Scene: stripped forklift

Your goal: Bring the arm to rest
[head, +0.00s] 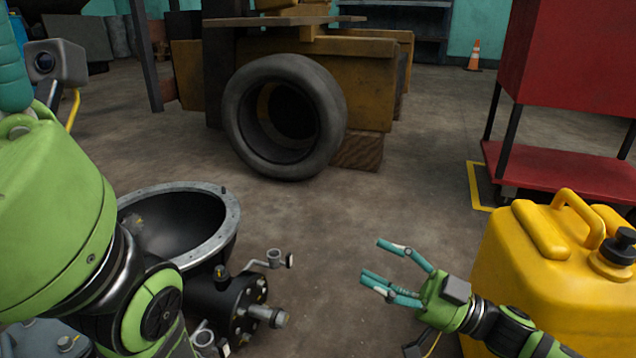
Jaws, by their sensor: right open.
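My right gripper (384,268) is at the lower middle of the head view. Its teal fingers are spread apart and empty, pointing left over the concrete floor. The green wrist and black forearm behind it come in from the lower right, in front of the yellow jerry can (508,262). I cannot tell whether the arm touches the can. My left arm fills the left edge with green and black links. Its gripper does not show clearly enough to make out.
A black round housing (222,222) with pipe fittings stands at lower left, close to my left arm. A tyre (243,125) leans by the stripped forklift (365,85). A red cart (560,160) stands at right, an orange cone (474,57) far back. The middle floor is clear.

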